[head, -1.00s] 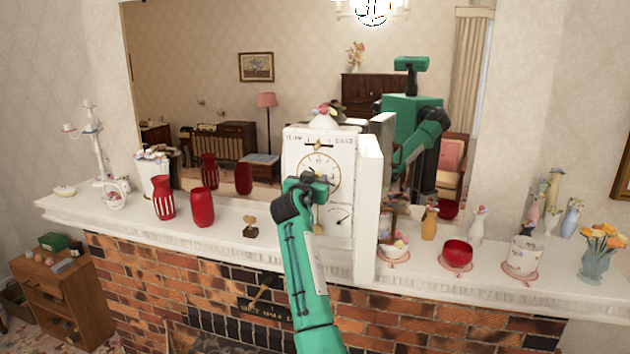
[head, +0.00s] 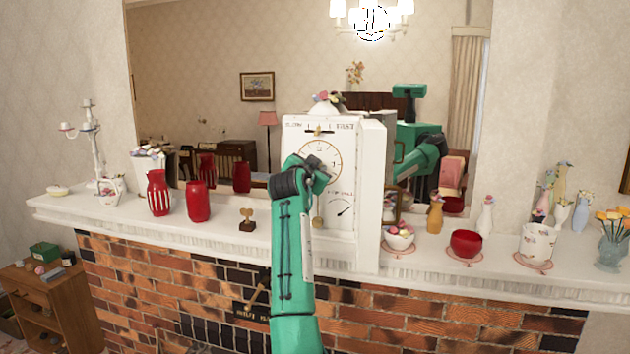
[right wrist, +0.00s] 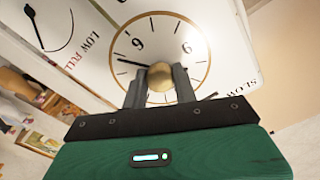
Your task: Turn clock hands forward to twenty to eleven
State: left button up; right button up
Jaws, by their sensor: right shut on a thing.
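The white clock (head: 347,235) stands on the mantel, its round gold-ringed dial (head: 323,145) partly hidden by my right gripper (head: 319,172). In the right wrist view the dial (right wrist: 193,70) appears upside down. There my right gripper (right wrist: 160,86) is shut on a round brass knob (right wrist: 161,80) at the dial's centre. One thin dark hand (right wrist: 130,63) runs from the knob toward the left of that picture. The fingers hide the dial's lower part there, and I cannot clearly make out the other hand. My left gripper is not in view.
Red vases (head: 198,203) and a small gold ornament (head: 247,219) stand on the mantel (head: 140,222) left of the clock. A flower bowl (head: 399,238), a red bowl (head: 466,243) and a white pot (head: 534,241) stand right. A mirror is behind. The brick fireplace is below.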

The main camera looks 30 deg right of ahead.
jog(key=shift+m, duration=0.3)
jog(key=o, duration=1)
jog(key=shift+c, duration=0.2)
jog(key=b+v, duration=0.6)
jog(key=v, duration=0.8)
jog(key=shift+w, duration=0.1)
